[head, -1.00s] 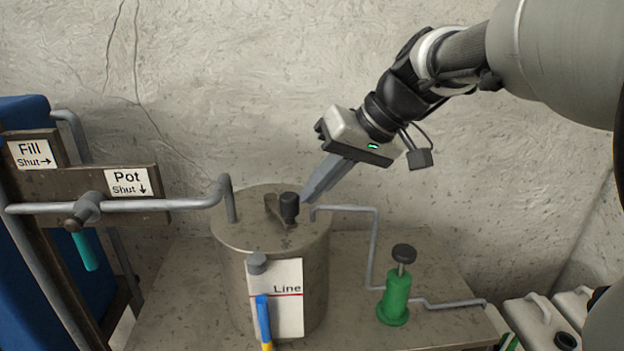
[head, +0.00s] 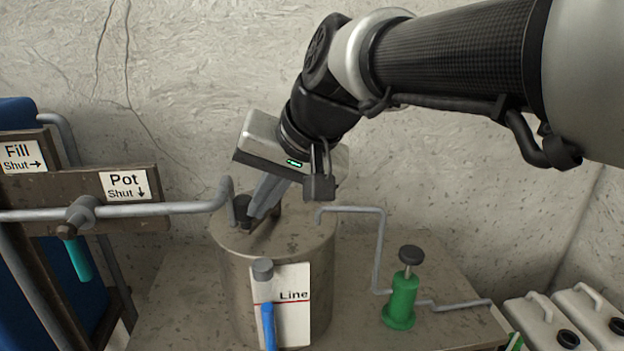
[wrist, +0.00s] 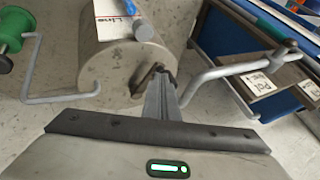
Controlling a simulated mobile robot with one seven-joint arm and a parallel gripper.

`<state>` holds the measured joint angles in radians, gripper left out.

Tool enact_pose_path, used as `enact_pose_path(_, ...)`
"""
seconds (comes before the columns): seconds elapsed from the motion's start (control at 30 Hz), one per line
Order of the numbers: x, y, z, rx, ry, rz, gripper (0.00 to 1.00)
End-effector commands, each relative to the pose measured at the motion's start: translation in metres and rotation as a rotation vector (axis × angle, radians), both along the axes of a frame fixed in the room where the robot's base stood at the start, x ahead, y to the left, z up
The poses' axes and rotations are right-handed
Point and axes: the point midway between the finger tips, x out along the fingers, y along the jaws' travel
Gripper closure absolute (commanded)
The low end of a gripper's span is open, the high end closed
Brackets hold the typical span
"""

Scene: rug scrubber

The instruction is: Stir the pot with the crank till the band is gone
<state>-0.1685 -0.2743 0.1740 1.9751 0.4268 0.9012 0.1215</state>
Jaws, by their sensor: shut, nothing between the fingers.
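The metal pot (head: 285,240) stands on the bench, its crank on top. The crank's black knob (head: 242,208) is at the lid's left side. My gripper (head: 256,212) is shut, its fingers slanting down beside the knob's right side, seemingly touching it. In the wrist view the fingertips (wrist: 160,84) overlap the crank (wrist: 150,76), hiding part of it. A sight tube (head: 268,325) on the pot's front shows blue beside the white card (head: 295,285) with a red mark labelled Line. The tube's lower end is cut off, so I cannot tell whether a band shows.
A pipe (head: 150,209) with a teal-handled valve (head: 80,255) and Pot and Fill signs is at left. A green hand pump (head: 402,300) stands right of the pot, joined by a thin pipe (head: 380,245). White canisters (head: 575,315) are at far right.

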Motion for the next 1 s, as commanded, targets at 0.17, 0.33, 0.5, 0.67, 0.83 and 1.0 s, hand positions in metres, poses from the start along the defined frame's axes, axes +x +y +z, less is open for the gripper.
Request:
enact_pose_path(0.17,0.0,0.0081,-0.0002,-0.001,0.0,0.001,1.0)
enact_pose_path(0.33,0.0005,0.0112,-0.0001,0.0,0.001,0.0,1.0)
enact_pose_path(0.5,0.0007,0.012,0.0,0.0,0.0,0.0,1.0)
enact_pose_path(0.67,0.0007,0.0119,0.0001,0.0,0.0,0.0,1.0)
enact_pose_path(0.83,0.0007,0.0119,0.0001,0.0,0.0,0.0,1.0)
enact_pose_path(1.0,0.0019,0.0111,0.0002,0.0,0.0,-0.001,1.0)
